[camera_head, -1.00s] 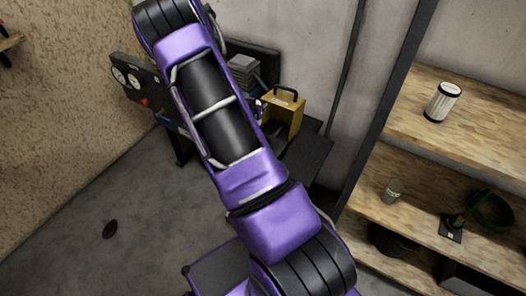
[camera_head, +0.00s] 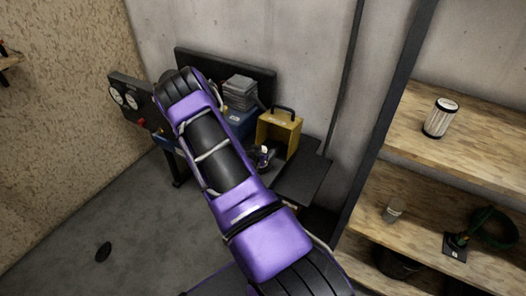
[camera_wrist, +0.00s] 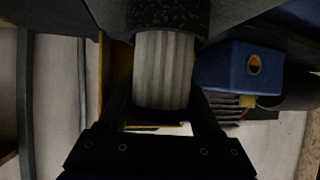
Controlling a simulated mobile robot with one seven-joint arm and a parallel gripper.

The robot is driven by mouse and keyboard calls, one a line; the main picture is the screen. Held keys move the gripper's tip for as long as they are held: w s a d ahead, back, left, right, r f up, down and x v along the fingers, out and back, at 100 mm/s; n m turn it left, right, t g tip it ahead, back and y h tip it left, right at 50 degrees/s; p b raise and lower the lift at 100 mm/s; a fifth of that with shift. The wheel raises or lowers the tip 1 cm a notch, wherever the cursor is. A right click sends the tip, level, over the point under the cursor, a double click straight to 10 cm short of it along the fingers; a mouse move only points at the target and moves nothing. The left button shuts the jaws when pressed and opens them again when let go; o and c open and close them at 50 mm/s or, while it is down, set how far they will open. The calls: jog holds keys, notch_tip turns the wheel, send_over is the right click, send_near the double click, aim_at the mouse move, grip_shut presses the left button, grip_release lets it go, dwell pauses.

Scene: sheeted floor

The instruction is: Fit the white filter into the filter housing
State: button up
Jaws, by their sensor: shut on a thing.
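A pale pleated cylinder, the white filter (camera_wrist: 163,72), is between the fingers of my gripper (camera_wrist: 163,112) in the wrist view. My gripper is shut on it. The filter's far end meets a wider, dark, speckled round part (camera_wrist: 160,17). I cannot tell whether this part is the filter's cap or the filter housing, nor whether the filter is inside it. In the head view my arm hides much of the work area, and my gripper shows only as a small dark shape (camera_head: 263,157) beside the yellow case.
A yellow case (camera_head: 278,130) with a black handle and a blue box (camera_head: 240,122) stand by the back wall; the blue box also shows in the wrist view (camera_wrist: 238,66). Another white cylinder (camera_head: 440,118) stands on the wooden shelf (camera_head: 478,140) at right. Gauges (camera_head: 128,97) are at left.

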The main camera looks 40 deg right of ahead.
jog(key=shift+f, duration=0.1)
jog(key=o, duration=1.4)
jog(key=shift+s+a+r, duration=0.1)
jog(key=shift+a+r, duration=0.1)
jog(key=shift+r, duration=0.15)
jog(key=p+v, duration=0.1)
jog(key=v, duration=1)
jog(key=shift+s+a, duration=0.15)
jog(key=shift+a, duration=0.05)
